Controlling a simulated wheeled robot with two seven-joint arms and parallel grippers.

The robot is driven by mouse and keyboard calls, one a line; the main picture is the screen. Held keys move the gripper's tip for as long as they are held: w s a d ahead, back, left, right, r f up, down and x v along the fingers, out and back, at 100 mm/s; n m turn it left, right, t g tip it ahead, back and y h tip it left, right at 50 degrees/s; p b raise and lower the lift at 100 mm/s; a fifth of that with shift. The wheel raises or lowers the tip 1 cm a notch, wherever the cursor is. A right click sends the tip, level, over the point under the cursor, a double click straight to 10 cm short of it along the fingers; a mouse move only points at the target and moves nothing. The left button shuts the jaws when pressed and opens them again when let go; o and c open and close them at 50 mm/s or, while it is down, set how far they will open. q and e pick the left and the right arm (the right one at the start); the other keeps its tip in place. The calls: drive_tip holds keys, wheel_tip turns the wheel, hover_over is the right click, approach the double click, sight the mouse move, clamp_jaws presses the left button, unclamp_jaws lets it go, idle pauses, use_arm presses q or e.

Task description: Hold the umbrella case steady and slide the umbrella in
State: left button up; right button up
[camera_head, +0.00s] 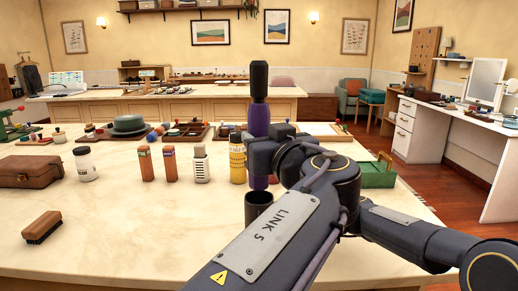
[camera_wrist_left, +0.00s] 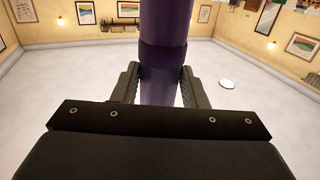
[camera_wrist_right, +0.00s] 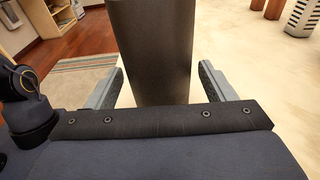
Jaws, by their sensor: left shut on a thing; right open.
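The purple umbrella (camera_head: 259,121) with a black handle stands upright, handle up. My left gripper (camera_head: 262,152) is shut on it, and the left wrist view shows its purple shaft (camera_wrist_left: 166,40) between the two fingers (camera_wrist_left: 159,80). The dark umbrella case (camera_head: 258,210) stands upright on the table below, largely covered by my left arm. The umbrella's lower end is just above or at the case's mouth; I cannot tell if it is inside. In the right wrist view the case (camera_wrist_right: 152,50) stands between the open fingers of my right gripper (camera_wrist_right: 160,80), with visible gaps on both sides.
Bottles (camera_head: 237,160) and orange canisters (camera_head: 170,164) stand in a row left of the case. The front left of the table is mostly clear.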

drive_tip(key=shift+a+f, duration=0.15)
drive_tip(key=shift+a, duration=0.65)
drive_tip(key=c, duration=1)
idle(0.4)
